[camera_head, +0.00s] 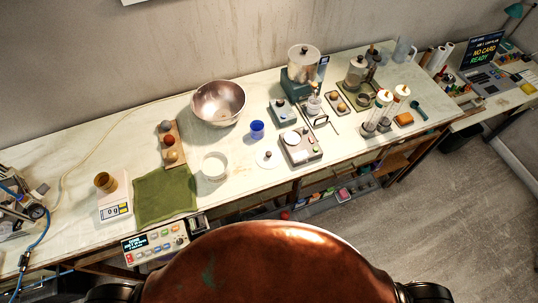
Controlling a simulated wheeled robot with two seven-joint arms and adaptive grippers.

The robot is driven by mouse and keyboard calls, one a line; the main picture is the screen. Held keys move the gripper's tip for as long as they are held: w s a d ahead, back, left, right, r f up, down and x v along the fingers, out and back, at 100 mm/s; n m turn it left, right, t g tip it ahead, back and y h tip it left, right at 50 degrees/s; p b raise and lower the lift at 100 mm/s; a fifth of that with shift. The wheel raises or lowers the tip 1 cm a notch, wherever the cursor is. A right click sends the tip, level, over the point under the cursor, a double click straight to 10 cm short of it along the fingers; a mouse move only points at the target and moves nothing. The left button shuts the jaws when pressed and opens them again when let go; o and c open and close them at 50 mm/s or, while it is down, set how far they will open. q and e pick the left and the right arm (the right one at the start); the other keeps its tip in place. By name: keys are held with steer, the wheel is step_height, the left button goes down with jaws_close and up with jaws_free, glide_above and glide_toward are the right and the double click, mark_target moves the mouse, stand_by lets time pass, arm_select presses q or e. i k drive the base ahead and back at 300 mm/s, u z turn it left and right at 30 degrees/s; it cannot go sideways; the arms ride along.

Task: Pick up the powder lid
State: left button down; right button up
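A flat, round white disc with a small dark spot at its middle (268,157) lies on the workbench (130,150), and looks like the powder lid. To its left stands an open, round, pale container (214,166); its contents are hard to make out. A blue cup (257,129) stands just behind the disc. A small grey device with a round white top (300,148) is to its right. Neither of my grippers shows in the head view; only my own body is at the bottom edge.
A green cloth (165,195) and a scale (115,207) with a brown cup lie left. A large metal bowl (218,103) stands behind. Bottles and a grinder-like machine (303,70) crowd the right. Bare bench lies around the disc's front.

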mark_target(267, 157)
steer(key=u, duration=2.2)
steer(key=k, duration=2.4)
steer(key=z, duration=0.55)
steer(key=i, duration=0.5)
steer(key=u, duration=0.1)
